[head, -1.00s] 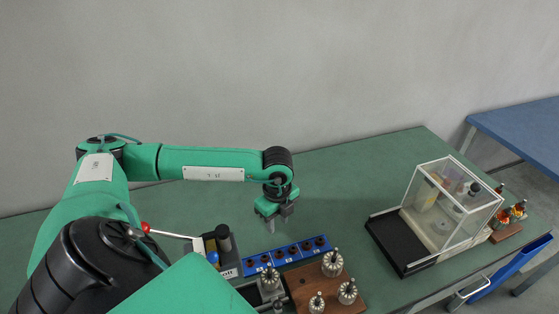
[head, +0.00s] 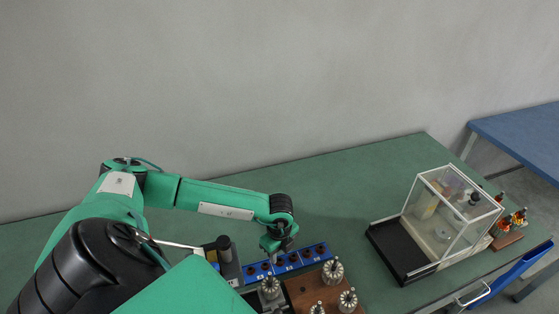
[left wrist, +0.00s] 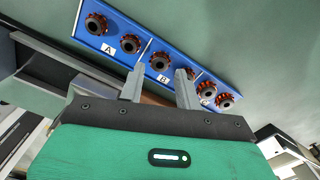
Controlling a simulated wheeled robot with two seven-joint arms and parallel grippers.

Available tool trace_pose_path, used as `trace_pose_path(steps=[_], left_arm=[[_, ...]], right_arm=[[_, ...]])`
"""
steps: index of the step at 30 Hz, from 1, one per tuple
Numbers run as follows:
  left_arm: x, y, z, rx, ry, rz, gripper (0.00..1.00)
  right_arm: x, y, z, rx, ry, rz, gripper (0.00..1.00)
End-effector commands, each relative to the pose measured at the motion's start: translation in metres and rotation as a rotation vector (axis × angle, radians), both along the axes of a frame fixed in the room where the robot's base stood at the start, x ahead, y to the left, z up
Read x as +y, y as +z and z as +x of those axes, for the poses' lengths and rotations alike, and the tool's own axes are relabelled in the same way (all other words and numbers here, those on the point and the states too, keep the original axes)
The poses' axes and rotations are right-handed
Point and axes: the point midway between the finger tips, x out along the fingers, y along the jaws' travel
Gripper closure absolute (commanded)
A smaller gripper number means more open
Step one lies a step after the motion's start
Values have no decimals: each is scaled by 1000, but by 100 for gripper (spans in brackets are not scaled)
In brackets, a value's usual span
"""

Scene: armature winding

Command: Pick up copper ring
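Several copper rings with dark centres sit in a row on the blue tray (head: 252,271), which is marked with letters. In the left wrist view the tray (left wrist: 127,60) shows a ring by label A (left wrist: 96,24), a second ring (left wrist: 130,43), a ring by label B (left wrist: 160,61) and others to the right. My left gripper (head: 274,258) is over the middle of the tray. In the left wrist view its two fingers (left wrist: 158,80) are apart with nothing held between them, near label B. My right gripper is not in view.
A brown board (head: 302,284) with several armatures stands in front of the tray. A clear-walled case (head: 462,221) and a black tray (head: 400,247) are at the right. The green table behind the blue tray is clear.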

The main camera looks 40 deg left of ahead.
Motion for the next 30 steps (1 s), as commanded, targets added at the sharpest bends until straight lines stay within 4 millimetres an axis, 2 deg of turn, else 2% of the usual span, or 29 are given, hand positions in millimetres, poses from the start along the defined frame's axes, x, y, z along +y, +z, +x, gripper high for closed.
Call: trace_pose_path(steps=[2, 7, 15, 21, 30], left_arm=[[-3, -7, -1, 2, 0, -1, 66], [-2, -28, -1, 1, 1, -1, 66], [-2, -32, 0, -1, 0, -1, 66], [-2, -32, 0, 0, 1, -1, 99], [-2, -30, 0, -1, 1, -1, 99]], right_arm=[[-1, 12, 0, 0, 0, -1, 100], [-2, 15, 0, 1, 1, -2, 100], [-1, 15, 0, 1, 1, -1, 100], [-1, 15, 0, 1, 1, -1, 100], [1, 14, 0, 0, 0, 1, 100]])
